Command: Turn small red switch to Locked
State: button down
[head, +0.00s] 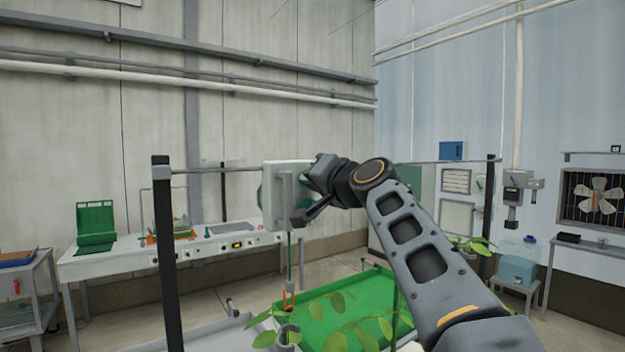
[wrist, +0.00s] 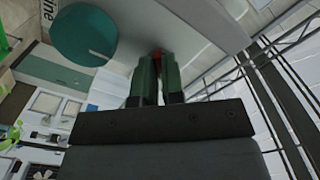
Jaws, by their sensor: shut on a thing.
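In the wrist view, the small red switch (wrist: 157,51) shows as a sliver of red between the tips of my gripper (wrist: 157,58). Its two green fingers are shut on it, and they hide most of it, so I cannot tell its position. No "Locked" marking is readable. The switch sits on a pale panel (wrist: 128,62). In the head view, my arm reaches to a pale box (head: 286,181) on the rail; the switch and fingertips cannot be made out there.
A large teal disc (wrist: 88,33) is on the panel left of my fingers, near partly cut-off lettering. Thin dark rails run at the right of the wrist view. In the head view, a green tray (head: 345,305) with leafy plants lies below my arm; a white bench (head: 120,258) stands left.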

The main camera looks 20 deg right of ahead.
jog(key=c, duration=1.2)
grip_release()
jog(key=shift+c, duration=0.2)
jog(key=b+v, duration=0.5)
jog(key=v, duration=0.9)
